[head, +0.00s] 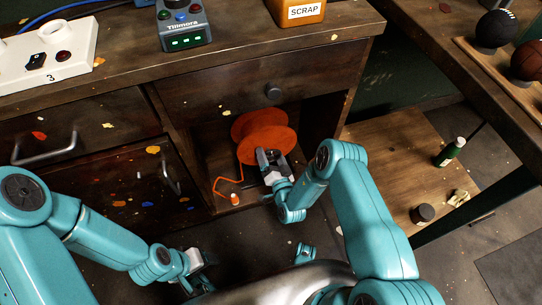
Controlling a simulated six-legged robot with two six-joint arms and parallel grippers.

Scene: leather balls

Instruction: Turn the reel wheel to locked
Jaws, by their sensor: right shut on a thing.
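The orange reel wheel (262,131) stands inside an open cubby in the wooden cabinet, with an orange cord hanging from it to a small orange-and-white end piece (235,199) at its lower left. My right gripper (268,160) reaches into the cubby and is shut at the reel's near lower rim. The exact grip and any lock mark are too small to tell. My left gripper (197,262) is low in front of the cabinet, away from the reel; its fingers are too small and partly hidden.
A drawer with a dark knob (272,91) is right above the reel. Cabinet handles (45,150) stick out on the left. The bench top holds a Tillmore box (182,24), a SCRAP container (297,10) and a white switch panel (45,54). A green bottle (449,152) stands on the right.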

